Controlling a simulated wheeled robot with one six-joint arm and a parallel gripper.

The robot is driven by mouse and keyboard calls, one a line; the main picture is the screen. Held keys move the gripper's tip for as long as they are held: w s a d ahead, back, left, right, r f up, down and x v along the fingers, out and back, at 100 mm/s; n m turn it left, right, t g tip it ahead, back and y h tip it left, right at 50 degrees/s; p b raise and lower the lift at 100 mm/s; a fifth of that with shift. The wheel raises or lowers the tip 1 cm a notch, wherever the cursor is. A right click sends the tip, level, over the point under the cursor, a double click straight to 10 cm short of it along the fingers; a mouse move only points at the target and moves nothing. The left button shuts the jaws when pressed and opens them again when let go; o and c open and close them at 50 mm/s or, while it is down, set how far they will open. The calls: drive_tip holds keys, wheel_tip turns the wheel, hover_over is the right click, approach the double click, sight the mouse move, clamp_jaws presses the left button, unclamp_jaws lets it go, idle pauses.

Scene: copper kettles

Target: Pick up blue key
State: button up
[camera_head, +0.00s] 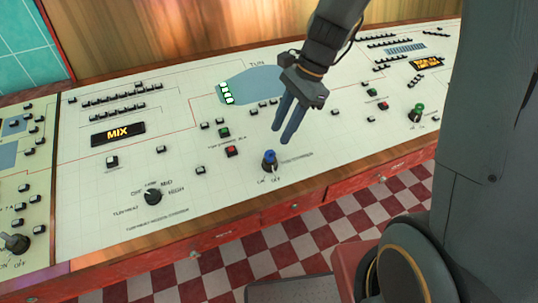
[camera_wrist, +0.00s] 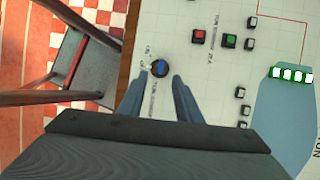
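The blue key (camera_head: 269,158) stands in a dark round switch near the front edge of the cream control panel (camera_head: 95,185), with ON/OFF-style lettering below it. My gripper (camera_head: 281,135) is open and empty, its two blue-grey fingers apart and pointing down at the panel. In the head view the fingertips are just above and to the right of the key. In the wrist view the key (camera_wrist: 160,67) shows just beyond and roughly between the fingertips (camera_wrist: 157,78). The fingers do not appear to touch it.
A red button (camera_head: 231,151) and a green button (camera_head: 224,132) are left of the key. A black knob (camera_head: 153,197) is farther left, and a green knob (camera_head: 417,111) is at right. A stool (camera_wrist: 80,70) stands beside the panel on the checkered floor.

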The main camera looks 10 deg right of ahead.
sight(272, 150)
drive_tip(key=shift+p+x, duration=0.95)
drive_tip(key=shift+x, duration=2.95)
drive_tip(key=shift+w, duration=0.1)
clamp_jaws()
